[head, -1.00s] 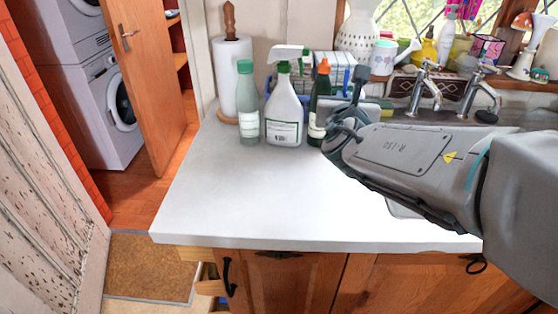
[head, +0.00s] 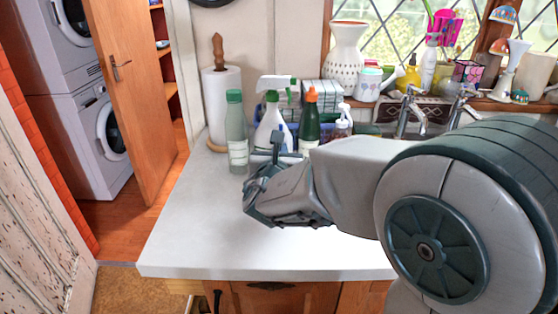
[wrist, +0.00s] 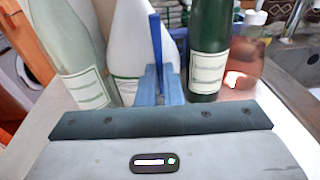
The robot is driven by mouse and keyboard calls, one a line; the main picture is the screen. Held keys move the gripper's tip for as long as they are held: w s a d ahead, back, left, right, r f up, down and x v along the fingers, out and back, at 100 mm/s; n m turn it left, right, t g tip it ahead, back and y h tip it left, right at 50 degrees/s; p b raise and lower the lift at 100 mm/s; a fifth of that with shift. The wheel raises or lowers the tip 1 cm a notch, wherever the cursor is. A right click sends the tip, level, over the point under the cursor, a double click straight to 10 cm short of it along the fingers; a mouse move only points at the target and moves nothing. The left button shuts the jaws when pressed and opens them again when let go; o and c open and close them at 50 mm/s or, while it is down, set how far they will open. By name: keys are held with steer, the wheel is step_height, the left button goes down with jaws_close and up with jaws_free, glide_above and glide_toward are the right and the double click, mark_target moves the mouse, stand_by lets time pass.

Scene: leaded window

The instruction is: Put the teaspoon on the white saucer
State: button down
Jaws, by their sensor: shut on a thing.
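My gripper (head: 279,147) is above the white worktop, in front of the bottles. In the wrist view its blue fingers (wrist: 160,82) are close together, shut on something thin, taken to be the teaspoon. The spoon itself cannot be made out; the fingers and the gripper body hide it. I see no white saucer in either view. My arm covers the right part of the worktop in the head view.
A pale green bottle (head: 236,132), a white spray bottle (head: 269,128) and a dark green bottle (head: 309,124) stand just beyond my gripper. A paper towel roll (head: 220,103) is at the back left. The worktop's front left (head: 195,235) is clear. Taps (head: 410,112) stand at the right.

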steer(key=shift+f, duration=1.3)
steer(key=shift+f, duration=0.1)
steer(key=shift+f+b, duration=0.15)
steer(key=shift+b, duration=0.25)
steer(key=c, duration=1.6)
jaws_free()
steer(key=shift+r+p, duration=0.3)
steer(key=shift+p, duration=0.05)
steer(key=s, duration=0.4)
steer(key=s+a, duration=0.1)
steer(key=s, duration=0.3)
steer(key=s+r, duration=0.1)
steer(key=s, duration=0.2)
steer(key=shift+s+a+r, duration=0.1)
steer(key=shift+s+a, duration=0.15)
steer(key=shift+s, duration=0.15)
